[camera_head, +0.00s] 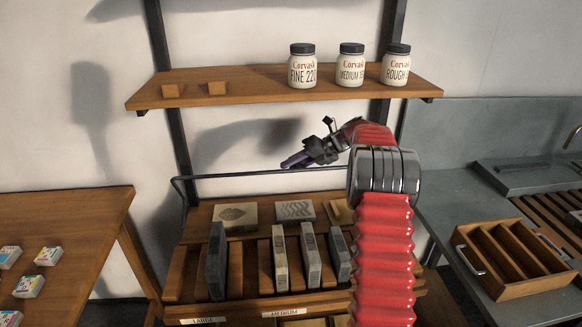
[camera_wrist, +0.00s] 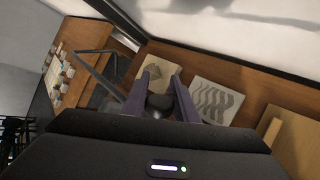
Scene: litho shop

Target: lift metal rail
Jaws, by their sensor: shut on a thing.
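My gripper (camera_head: 292,162), with purple fingers, is at the rail's middle, reaching in from the right. In the wrist view the two fingers (camera_wrist: 161,92) stand slightly apart, and the grey rail (camera_wrist: 104,80) runs up to the left finger. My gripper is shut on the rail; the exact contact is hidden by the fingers. The rail's right end is hidden behind my red arm.
Below, a wooden rack (camera_head: 173,283) holds several upright grey stones, with patterned blocks (camera_head: 295,210) behind. A shelf (camera_head: 250,92) with three jars (camera_head: 351,65) hangs above. A table (camera_head: 65,215) stands left; a wooden tray (camera_head: 515,291) sits on the right counter.

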